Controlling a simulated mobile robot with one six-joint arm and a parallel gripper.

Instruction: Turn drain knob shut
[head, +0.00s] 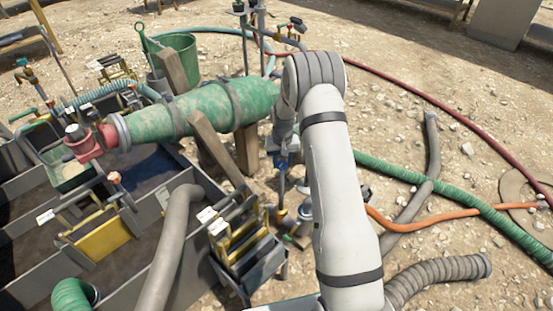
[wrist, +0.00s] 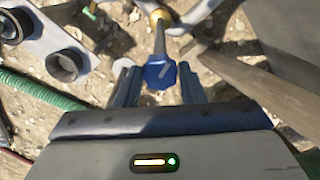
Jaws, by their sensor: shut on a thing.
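A blue faceted knob (wrist: 160,73) with a pale mark on its top sits on a thin grey stem in the wrist view. The stem runs to a brass fitting (wrist: 160,17). My gripper (wrist: 158,82) is shut on the blue knob, with one dark finger on each side of it. In the head view the knob (head: 287,161) shows just below my gripper (head: 284,152), partly hidden by my arm. The upright stem below it leads down to the brass fitting (head: 280,214) near the ground. How far the knob is turned I cannot tell.
A green tapered cylinder (head: 185,112) on wooden posts (head: 216,146) lies left of my gripper. Grey tank walls (head: 120,236) and a yellow-framed box (head: 100,240) are at lower left. Green (head: 400,174), orange (head: 440,219) and red (head: 430,95) hoses cross the gravel at right.

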